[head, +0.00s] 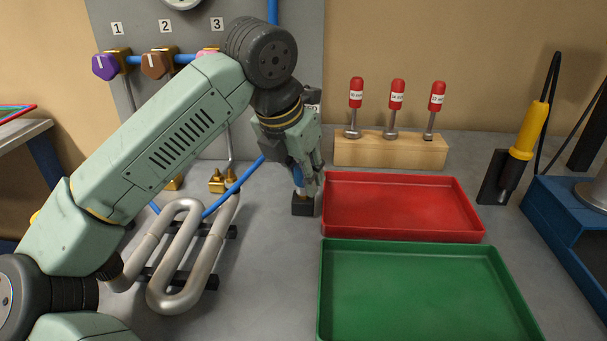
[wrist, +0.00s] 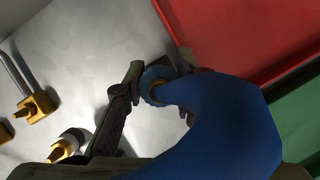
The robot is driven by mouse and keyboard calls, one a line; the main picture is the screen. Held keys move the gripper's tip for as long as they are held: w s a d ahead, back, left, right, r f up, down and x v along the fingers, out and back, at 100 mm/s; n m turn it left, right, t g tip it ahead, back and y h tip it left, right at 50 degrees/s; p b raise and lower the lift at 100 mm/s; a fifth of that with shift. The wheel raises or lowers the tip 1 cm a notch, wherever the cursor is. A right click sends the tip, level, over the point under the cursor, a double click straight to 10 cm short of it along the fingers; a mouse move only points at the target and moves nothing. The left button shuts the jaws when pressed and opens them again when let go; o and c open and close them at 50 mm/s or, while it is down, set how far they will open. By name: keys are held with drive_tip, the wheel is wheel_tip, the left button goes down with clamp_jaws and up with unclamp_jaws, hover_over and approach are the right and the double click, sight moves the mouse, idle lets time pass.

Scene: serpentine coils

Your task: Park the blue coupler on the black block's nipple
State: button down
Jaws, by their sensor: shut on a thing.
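My gripper (head: 307,178) points down just left of the red tray and is shut on the blue coupler (head: 297,175). The wrist view shows the coupler's ring (wrist: 156,76) between the fingers, with the thick blue hose running from it toward the camera. The black block (head: 302,207) stands on the bench directly under the coupler. Its nipple is hidden by the coupler and fingers, so I cannot tell whether the coupler is seated on it or just above it.
The red tray (head: 326,205) is close on the right, with the green tray (head: 322,290) in front of it. The serpentine coil (head: 172,255) lies on the left on black supports. A wooden rack (head: 390,152) holds red-handled tools behind. A blue hose (head: 236,186) runs behind my arm.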

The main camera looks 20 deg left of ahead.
drive_tip(key=shift+f, duration=0.15)
drive_tip(key=c, duration=1.2)
unclamp_jaws()
drive_tip(key=shift+c, duration=0.2)
